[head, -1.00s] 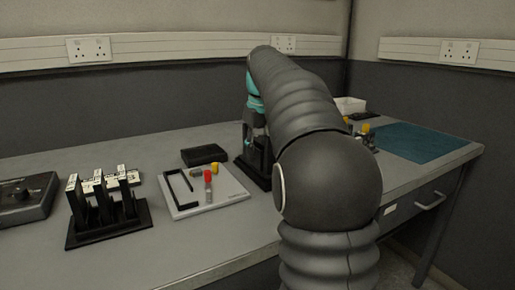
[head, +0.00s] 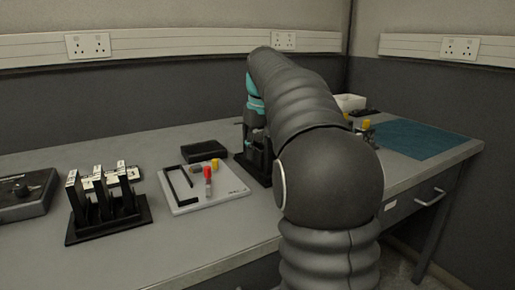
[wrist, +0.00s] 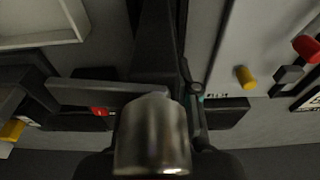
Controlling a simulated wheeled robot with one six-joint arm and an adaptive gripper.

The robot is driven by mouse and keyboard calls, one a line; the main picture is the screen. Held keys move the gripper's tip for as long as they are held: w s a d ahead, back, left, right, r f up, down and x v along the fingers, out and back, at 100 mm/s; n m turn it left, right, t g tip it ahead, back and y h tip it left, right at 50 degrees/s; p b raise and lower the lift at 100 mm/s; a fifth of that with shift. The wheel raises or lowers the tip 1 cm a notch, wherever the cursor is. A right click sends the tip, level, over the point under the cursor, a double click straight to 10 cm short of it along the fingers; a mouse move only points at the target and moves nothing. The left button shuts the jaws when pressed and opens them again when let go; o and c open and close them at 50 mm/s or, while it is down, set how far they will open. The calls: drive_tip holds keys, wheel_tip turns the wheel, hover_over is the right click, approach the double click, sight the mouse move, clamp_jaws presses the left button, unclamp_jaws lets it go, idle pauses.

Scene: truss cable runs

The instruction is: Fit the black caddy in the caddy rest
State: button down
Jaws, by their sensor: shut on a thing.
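My gripper (head: 256,138) is low over the bench behind my arm, above a black base plate (head: 250,172). In the wrist view it is shut on a dark thing, probably the black caddy; a metallic cylinder in front and the dark parts hide the grip. A long black bar (wrist: 105,92) crosses at the left and a dark block (wrist: 225,113) shows at the right. I cannot tell which belong to the caddy. A black open tray (head: 204,151) sits behind the white board. I cannot tell for certain which thing is the caddy rest.
The white board (head: 228,186) carries black L-shaped pieces, a red-capped item (head: 208,174) and a yellow piece (head: 215,163). A black rack with labelled uprights (head: 103,205) stands left. A blue-green mat (head: 415,139) and a white bin (head: 350,102) are at right.

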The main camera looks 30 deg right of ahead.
drive_tip(key=shift+c, duration=2.2)
unclamp_jaws()
wheel_tip(320, 180, up, 8)
drive_tip(key=shift+f+p, duration=0.25)
drive_tip(key=shift+p, duration=0.2)
